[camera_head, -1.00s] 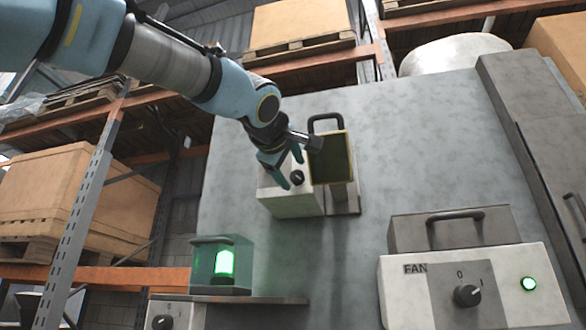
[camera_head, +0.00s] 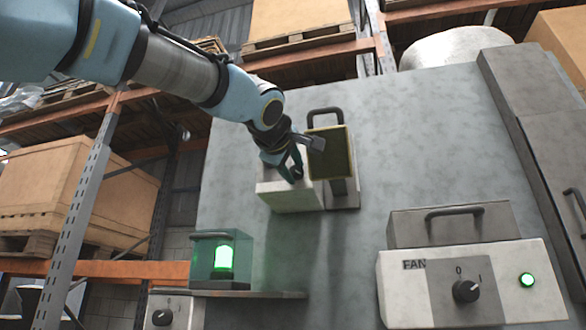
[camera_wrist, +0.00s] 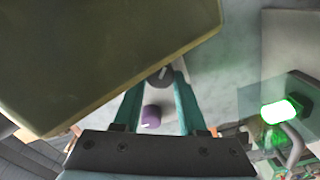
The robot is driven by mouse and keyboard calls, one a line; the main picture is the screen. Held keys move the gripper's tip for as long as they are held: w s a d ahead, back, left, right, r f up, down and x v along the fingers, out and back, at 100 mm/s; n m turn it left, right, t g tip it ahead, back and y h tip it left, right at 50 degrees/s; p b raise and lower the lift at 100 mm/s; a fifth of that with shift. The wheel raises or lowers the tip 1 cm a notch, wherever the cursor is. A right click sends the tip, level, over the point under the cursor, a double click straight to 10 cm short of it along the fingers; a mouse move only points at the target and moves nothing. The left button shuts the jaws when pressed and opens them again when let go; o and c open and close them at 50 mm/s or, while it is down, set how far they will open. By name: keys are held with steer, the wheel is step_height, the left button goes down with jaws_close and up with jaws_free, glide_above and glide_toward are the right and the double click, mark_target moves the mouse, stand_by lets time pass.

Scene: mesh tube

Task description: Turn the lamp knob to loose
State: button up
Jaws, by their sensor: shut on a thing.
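A white box (camera_head: 290,197) is fixed on the grey panel, with a dark round knob on its front. The knob (camera_wrist: 160,76) has a white mark and sits between my fingertips in the wrist view. My gripper (camera_head: 297,172) is shut on it and hides it in the head view. A small purple round part (camera_wrist: 150,117) with a pale mark lies between the fingers, nearer the wrist camera; I cannot tell what it is. The lamp (camera_head: 225,259) glows green on a shelf at lower left; it also shows in the wrist view (camera_wrist: 279,111).
An olive open cover (camera_head: 331,152) with a black handle stands right beside my gripper and fills the wrist view's upper left. A FAN box (camera_head: 400,295) with a knob and green light is at lower right. Another knob box (camera_head: 170,312) is below the lamp shelf.

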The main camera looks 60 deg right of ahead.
jaws_close()
steer(key=n, duration=0.3)
steer(key=shift+f+n, duration=0.1)
steer(key=shift+n, duration=0.3)
steer(key=n, duration=0.3)
steer(key=shift+n, duration=0.3)
steer(key=n, duration=0.4)
steer(key=shift+f+n, duration=0.15)
steer(key=shift+n, duration=1.75)
steer(key=shift+s, duration=0.1)
